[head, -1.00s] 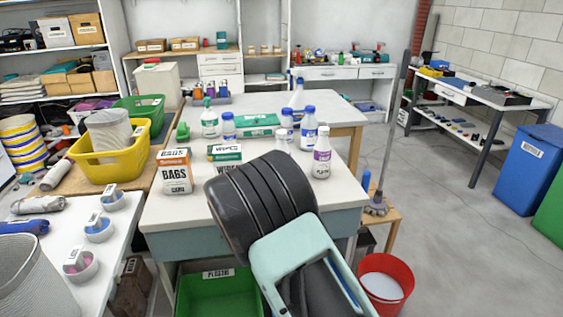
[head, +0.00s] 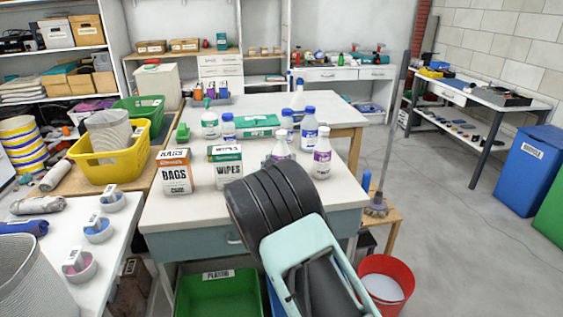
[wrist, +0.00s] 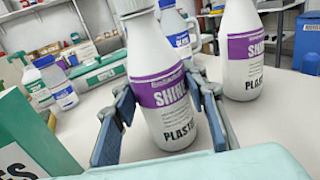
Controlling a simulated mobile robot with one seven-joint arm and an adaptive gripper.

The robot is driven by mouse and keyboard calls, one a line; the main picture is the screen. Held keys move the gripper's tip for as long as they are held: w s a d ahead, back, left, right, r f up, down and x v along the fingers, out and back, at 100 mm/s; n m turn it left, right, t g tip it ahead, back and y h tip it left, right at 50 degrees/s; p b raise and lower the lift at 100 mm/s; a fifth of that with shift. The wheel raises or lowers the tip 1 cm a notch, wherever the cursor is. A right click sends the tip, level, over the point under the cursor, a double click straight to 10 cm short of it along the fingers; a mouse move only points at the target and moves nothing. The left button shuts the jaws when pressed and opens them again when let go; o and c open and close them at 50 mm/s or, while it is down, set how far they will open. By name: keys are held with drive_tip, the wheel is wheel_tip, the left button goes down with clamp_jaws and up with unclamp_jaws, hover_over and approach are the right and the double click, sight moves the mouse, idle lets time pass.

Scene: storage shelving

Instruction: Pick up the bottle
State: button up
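A white bottle with a purple SHINE label (wrist: 165,95) stands upright on the white table between the fingers of my gripper (wrist: 163,112) in the wrist view. The fingers, with blue pads, are spread on either side of it; whether either touches is hard to tell. In the head view this bottle (head: 281,150) shows its upper part behind my dark wrist, which hides its base and the fingers. A second, similar purple-labelled bottle (head: 322,155) stands just to its right and also shows in the wrist view (wrist: 243,50).
A WIPES box (head: 225,168) and a BAGS box (head: 175,172) stand to the left on the white table (head: 190,215). Blue-capped bottles (head: 309,130) and a green box (head: 258,121) stand behind. A red bucket (head: 385,280) is on the floor at right.

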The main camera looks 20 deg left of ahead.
drive_tip(key=c, duration=0.3)
drive_tip(key=shift+r, duration=0.1)
drive_tip(key=shift+c, duration=0.2)
